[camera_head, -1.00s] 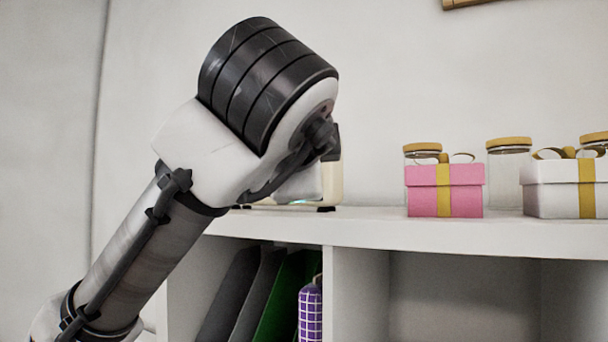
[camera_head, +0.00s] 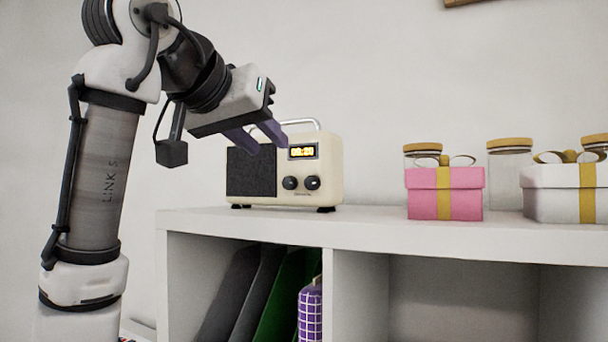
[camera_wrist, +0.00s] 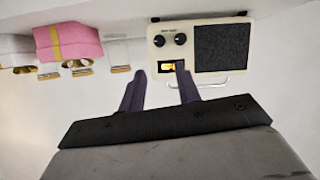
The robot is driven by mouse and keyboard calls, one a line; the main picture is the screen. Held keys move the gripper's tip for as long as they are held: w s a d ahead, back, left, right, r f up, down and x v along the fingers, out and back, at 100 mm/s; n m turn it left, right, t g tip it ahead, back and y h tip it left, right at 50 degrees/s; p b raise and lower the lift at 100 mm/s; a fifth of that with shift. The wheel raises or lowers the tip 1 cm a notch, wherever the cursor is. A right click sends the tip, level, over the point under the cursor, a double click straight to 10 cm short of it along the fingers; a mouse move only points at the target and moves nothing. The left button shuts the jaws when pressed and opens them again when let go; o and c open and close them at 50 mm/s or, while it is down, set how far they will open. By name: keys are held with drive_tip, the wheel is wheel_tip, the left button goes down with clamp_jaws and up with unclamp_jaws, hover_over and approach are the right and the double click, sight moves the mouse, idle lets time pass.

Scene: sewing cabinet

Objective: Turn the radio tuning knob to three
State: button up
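A cream radio (camera_head: 328,158) stands on top of the white cabinet, with a dark speaker grille, a lit display (camera_head: 303,151) and a handle. Two dark knobs sit below the display, a left one (camera_head: 290,183) and a right one (camera_head: 312,183). My gripper (camera_head: 268,141) is in front of the radio's upper part, above the knobs. Its two purple fingers are apart with nothing between them. In the wrist view the radio (camera_wrist: 209,22) appears upside down, with both knobs (camera_wrist: 169,40) beyond the fingertips (camera_wrist: 159,78). The knobs' pointer settings are too small to read.
The white cabinet top (camera_head: 375,226) bears a pink gift box (camera_head: 425,193), a white gift box (camera_head: 555,190) and jars (camera_head: 510,165) to the right of the radio. Below, folders (camera_head: 283,300) and a purple checked item (camera_head: 310,312) stand in a compartment. The space between radio and pink box is clear.

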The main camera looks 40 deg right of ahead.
drive_tip(key=p, duration=0.4)
approach(310, 183)
drive_tip(key=shift+n+g, duration=0.3)
drive_tip(key=x, duration=0.7)
drive_tip(key=shift+w+d, duration=0.25)
drive_tip(key=shift+w, duration=0.05)
drive_tip(key=shift+c, duration=0.4)
drive_tip(key=c, duration=0.6)
